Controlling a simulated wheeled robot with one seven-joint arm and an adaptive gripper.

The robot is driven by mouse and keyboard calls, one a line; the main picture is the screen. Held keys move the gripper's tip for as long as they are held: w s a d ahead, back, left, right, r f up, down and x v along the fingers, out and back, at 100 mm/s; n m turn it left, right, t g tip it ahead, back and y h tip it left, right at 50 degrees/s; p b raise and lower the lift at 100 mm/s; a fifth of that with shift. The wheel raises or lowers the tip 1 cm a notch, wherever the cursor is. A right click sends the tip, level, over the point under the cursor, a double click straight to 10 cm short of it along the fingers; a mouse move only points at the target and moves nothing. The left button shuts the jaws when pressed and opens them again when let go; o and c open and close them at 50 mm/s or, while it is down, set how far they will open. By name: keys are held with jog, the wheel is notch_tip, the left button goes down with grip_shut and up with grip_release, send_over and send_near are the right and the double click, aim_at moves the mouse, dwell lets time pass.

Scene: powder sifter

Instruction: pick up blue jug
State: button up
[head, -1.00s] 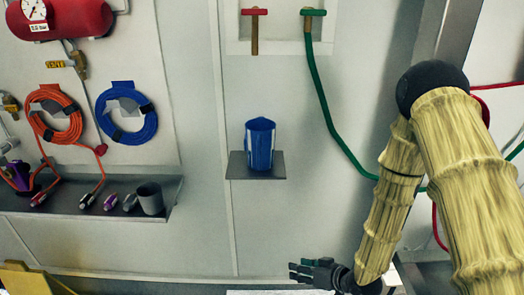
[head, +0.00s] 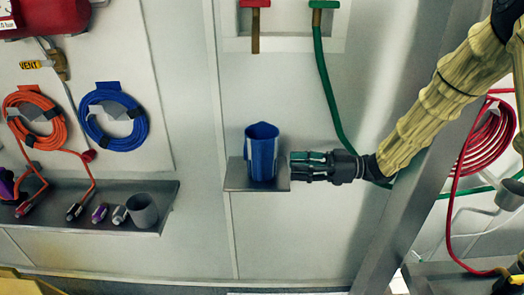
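The blue jug (head: 261,153) stands upright on a small grey wall shelf (head: 238,180) in the middle of the head view. Its open top shows. My gripper (head: 294,167) is just right of the jug, level with its lower half, with its fingers pointing left towards it. Two fingers show with a narrow gap between them, and nothing is held. The fingertips look close to the jug's right side; a small gap seems to show between them.
A longer shelf (head: 165,205) at the left carries a grey cup (head: 142,210) and several small fittings. Orange (head: 35,117) and blue (head: 113,116) hose coils hang above it. A green hose (head: 327,80) hangs behind my gripper. A metal post (head: 400,225) stands at the right.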

jog(key=s+a+r, duration=0.1)
jog(key=a, duration=0.2)
jog(key=p, duration=0.4)
send_over(260, 182)
jog(key=w, duration=0.1)
jog(key=shift+d+f, duration=0.3)
jog(key=shift+d, duration=0.05)
jog(key=shift+s+a, duration=0.1)
jog(key=shift+a, duration=0.25)
grip_shut()
